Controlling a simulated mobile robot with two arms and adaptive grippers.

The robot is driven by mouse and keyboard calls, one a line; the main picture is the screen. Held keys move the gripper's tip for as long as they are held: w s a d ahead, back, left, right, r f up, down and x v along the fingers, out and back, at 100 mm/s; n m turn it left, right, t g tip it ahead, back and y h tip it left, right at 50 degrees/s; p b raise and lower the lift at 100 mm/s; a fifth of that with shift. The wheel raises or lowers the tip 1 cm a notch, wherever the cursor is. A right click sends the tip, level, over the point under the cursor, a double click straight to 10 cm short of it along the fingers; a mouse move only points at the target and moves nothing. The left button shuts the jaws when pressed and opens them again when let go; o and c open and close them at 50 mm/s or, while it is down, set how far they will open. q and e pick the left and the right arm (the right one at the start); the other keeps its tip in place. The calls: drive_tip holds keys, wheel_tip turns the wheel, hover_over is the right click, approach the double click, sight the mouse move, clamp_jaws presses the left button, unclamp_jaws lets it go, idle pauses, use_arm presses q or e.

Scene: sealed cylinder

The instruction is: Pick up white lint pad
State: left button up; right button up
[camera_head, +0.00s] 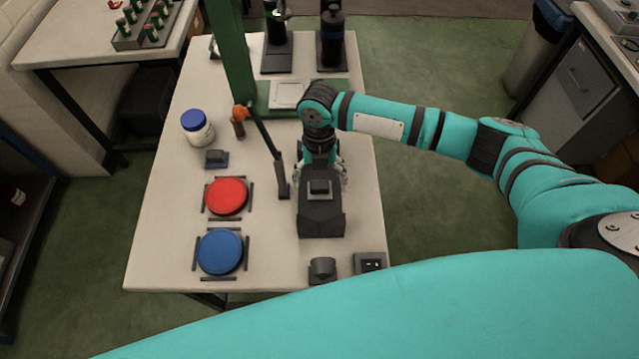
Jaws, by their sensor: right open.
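I cannot make out a white lint pad clearly. My right gripper (321,176) points down at the back end of a dark box-like holder (321,222), its fingers spread to either side. A small dark block (319,187) shows on top of the holder between the fingers. I see nothing held, and the wrist hides part of what is under it. A pale square plate (287,94) lies on the green base of a stand behind the gripper; I cannot tell if it is a pad. My left gripper is not in view.
On the white table (160,240) are a red disc (227,196), a blue disc (220,251), a blue-lidded white jar (197,128) and a leaning dark lever (268,140). A green post (231,55) stands behind. Small dark fixtures (322,269) sit near the front edge.

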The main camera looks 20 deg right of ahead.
drive_tip(key=shift+s+f, duration=0.15)
drive_tip(key=shift+f, duration=0.45)
drive_tip(key=shift+a+f, duration=0.1)
drive_tip(key=shift+f, duration=0.4)
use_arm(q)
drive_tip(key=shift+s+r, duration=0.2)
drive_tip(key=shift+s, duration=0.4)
use_arm(e)
drive_tip(key=c, duration=1.2)
drive_tip(key=shift+r, duration=0.1)
